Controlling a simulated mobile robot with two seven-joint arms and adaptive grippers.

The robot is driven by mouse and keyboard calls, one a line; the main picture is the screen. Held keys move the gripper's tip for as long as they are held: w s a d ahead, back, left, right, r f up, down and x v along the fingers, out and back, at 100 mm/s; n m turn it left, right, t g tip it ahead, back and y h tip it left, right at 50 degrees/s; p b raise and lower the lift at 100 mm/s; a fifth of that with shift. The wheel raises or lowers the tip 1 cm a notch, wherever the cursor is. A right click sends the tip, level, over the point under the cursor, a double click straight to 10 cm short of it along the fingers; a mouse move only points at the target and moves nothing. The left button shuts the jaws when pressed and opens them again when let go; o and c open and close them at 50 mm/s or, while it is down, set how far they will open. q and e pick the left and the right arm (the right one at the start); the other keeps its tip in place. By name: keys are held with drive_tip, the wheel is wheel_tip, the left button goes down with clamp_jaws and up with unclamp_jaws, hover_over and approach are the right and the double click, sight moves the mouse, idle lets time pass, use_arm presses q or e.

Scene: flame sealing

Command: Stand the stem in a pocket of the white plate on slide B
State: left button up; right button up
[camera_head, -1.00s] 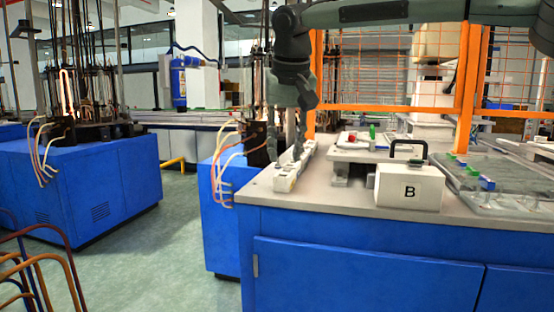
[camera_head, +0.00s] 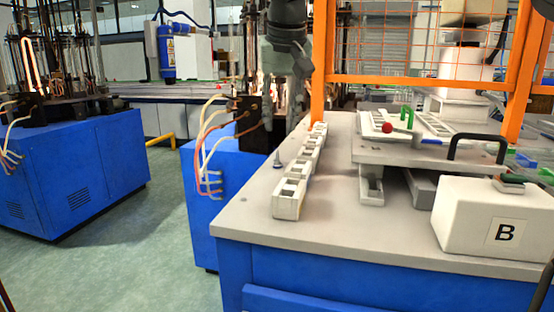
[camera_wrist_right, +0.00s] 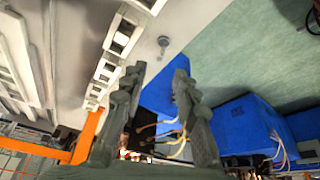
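A small grey stem-like piece (camera_head: 277,160) stands on the table near its left edge, beside a row of white pocketed blocks (camera_head: 288,200). What looks like the same piece (camera_wrist_right: 163,42) shows in the right wrist view, beyond my fingertips and apart from them. My right gripper (camera_wrist_right: 159,74) is open, with nothing between its fingers. In the head view my right gripper (camera_head: 289,85) hangs over the table's far left part; its fingertips are hard to make out there. A white slotted plate (camera_head: 372,122) lies on the raised grey slide behind the white box marked B (camera_head: 480,212). My left gripper is not in view.
An orange mesh guard (camera_head: 318,60) rises behind the row of blocks. A red knob (camera_head: 387,128) and a green handle (camera_head: 407,115) stand by the plate. A black handle (camera_head: 478,140) arches near box B. The grey tabletop (camera_head: 335,225) is bare in front.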

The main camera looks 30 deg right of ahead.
sight(278, 162)
drive_tip(key=x, duration=0.7)
drive_tip(key=shift+s+a+f, duration=0.1)
drive_tip(key=shift+s+a, duration=0.05)
clamp_jaws()
